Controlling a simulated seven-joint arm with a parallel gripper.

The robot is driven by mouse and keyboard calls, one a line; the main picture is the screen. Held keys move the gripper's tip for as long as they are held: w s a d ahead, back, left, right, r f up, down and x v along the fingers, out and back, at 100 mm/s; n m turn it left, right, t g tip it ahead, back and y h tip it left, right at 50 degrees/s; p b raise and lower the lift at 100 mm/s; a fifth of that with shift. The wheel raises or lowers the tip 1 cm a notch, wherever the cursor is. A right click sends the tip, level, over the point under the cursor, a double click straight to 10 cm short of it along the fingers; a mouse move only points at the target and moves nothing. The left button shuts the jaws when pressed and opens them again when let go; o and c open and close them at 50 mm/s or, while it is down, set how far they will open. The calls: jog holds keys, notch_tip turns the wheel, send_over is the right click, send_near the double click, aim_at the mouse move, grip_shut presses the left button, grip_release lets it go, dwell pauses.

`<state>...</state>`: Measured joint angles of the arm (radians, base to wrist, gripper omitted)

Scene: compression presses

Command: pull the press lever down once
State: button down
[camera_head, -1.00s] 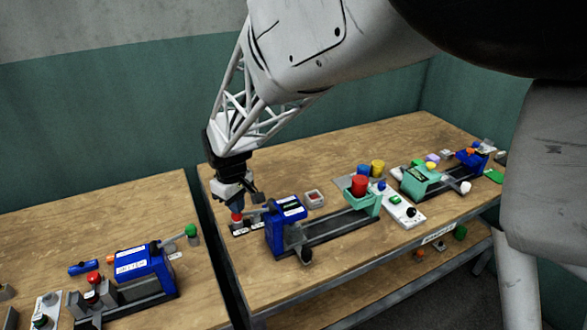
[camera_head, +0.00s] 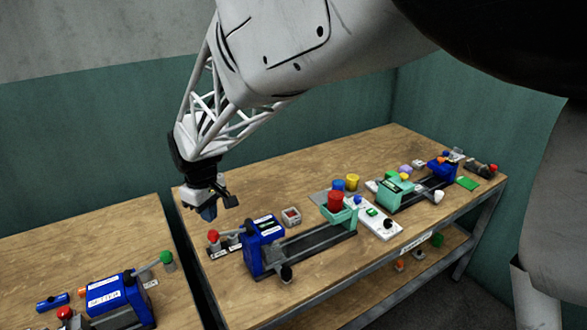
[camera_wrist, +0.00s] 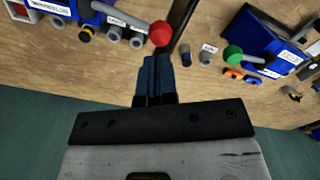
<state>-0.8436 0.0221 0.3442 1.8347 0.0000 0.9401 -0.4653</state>
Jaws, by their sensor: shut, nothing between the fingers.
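The blue press (camera_head: 262,238) stands on the right-hand table. Its lever reaches left to a red ball knob (camera_head: 213,236), low over the tabletop. In the wrist view the red knob (camera_wrist: 160,33) shows just beyond the fingertips. My gripper (camera_head: 208,212) hangs above the knob with a visible gap between them. Its dark blue fingers (camera_wrist: 154,75) are shut together and empty.
A second blue press (camera_head: 118,298) with a green lever knob (camera_head: 166,257) stands on the left table. Small grey cylinders stand near the red knob. A teal carriage with a red cylinder (camera_head: 335,200) lies right of the press. A gap separates the tables.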

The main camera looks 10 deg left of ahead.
aim_at(215, 232)
jog(key=shift+r, duration=1.6)
jog(key=shift+w+d+r, duration=0.1)
jog(key=shift+d, duration=0.2)
jog(key=d+r+m+t, duration=0.1)
jog(key=d+r+m, duration=0.25)
jog(key=d, duration=1.15)
jog(key=d+r+m, duration=0.3)
jog(key=d+r, duration=0.1)
jog(key=d, duration=1)
jog(key=s+d+f+m, duration=0.1)
jog(key=s+d+m, duration=0.3)
jog(key=s+d, duration=0.5)
jog(key=s+d+f+m+t, duration=0.1)
jog(key=s+d+m, duration=0.3)
jog(key=s+d, duration=0.4)
jog(key=d, duration=0.6)
jog(key=shift+s+d+f+m+t, duration=0.2)
jog(key=shift+s+d+m+t, duration=0.1)
jog(key=shift+s+m, duration=0.05)
